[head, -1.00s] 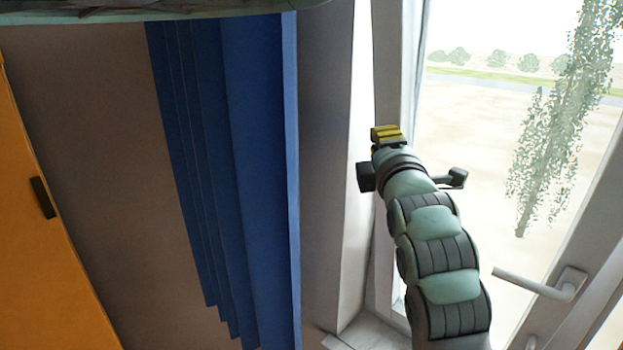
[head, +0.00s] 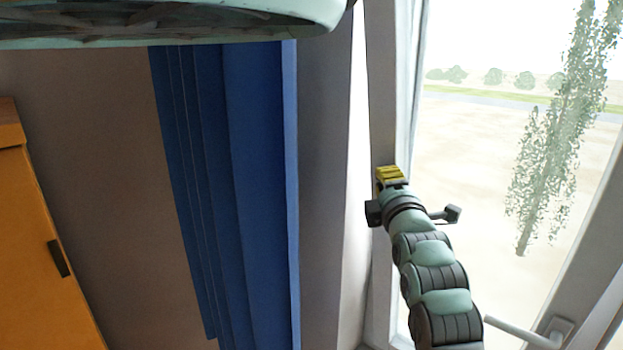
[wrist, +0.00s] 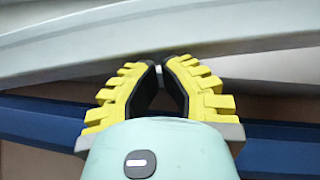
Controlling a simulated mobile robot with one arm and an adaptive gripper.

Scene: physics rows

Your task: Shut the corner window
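The corner window shows at the right in the head view. Its glass (head: 480,160) looks out on pale ground and a leafy tree. The pale sash (head: 590,255) with a light lever handle (head: 525,335) is at lower right, cut off by the picture edge. My gripper (head: 391,173) is up at the left side of the window, near the grey upright of the frame (head: 408,90). In the wrist view my gripper (wrist: 166,62) has yellow ribbed fingers whose dark tips come together with nothing visible held. A pale frame bar (wrist: 70,45) runs behind the tips; contact cannot be told.
A blue curtain (head: 255,180) hangs on the brown wall left of the window recess. An orange cabinet (head: 45,270) with a dark handle stands at far left. One of my own parts covers the top left. The floor is not in view.

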